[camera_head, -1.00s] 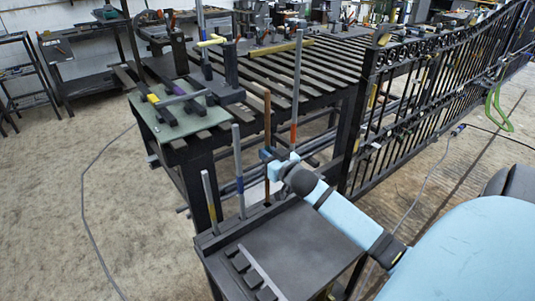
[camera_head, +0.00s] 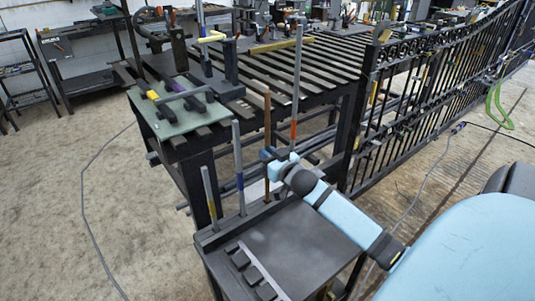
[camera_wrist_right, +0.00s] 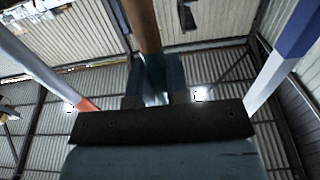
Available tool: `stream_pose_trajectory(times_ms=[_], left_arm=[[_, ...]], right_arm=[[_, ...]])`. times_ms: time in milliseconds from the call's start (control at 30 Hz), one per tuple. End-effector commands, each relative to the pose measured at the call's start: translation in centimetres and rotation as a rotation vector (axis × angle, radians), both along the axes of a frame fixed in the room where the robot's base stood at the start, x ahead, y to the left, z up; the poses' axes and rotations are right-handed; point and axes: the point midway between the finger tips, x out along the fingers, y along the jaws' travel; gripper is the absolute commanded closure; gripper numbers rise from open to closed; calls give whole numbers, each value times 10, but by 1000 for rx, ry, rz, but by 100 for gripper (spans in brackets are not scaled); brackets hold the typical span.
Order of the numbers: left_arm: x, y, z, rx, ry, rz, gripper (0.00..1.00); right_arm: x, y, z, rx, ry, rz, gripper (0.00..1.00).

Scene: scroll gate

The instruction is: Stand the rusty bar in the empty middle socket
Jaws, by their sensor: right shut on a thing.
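The rusty bar (camera_head: 267,125) stands upright in the head view, a brown rod between two grey bars at the back edge of the dark stand (camera_head: 290,245). My right gripper (camera_head: 270,155) is shut on it partway up. In the right wrist view the rusty bar (camera_wrist_right: 142,25) rises from between my right gripper's fingers (camera_wrist_right: 152,85). Its lower end meets the stand's back edge in the picture. The middle socket is too small to make out, so I cannot tell whether the bar is in it. My left gripper is not in view.
A grey bar with a blue band (camera_head: 238,165) and a short yellow-banded bar (camera_head: 209,190) stand left of it. A tall red-banded bar (camera_head: 297,80) stands right. A slatted bench (camera_head: 330,65) is behind, and a black gate (camera_head: 425,100) to the right.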

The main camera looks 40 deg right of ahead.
Motion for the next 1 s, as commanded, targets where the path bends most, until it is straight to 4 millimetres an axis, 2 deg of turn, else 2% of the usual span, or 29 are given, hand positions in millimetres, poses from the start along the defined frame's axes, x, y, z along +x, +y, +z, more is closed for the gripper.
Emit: stream_pose_trajectory(times_ms=[1000], left_arm=[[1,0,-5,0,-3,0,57]], right_arm=[[0,0,-13,0,-2,0,100]])
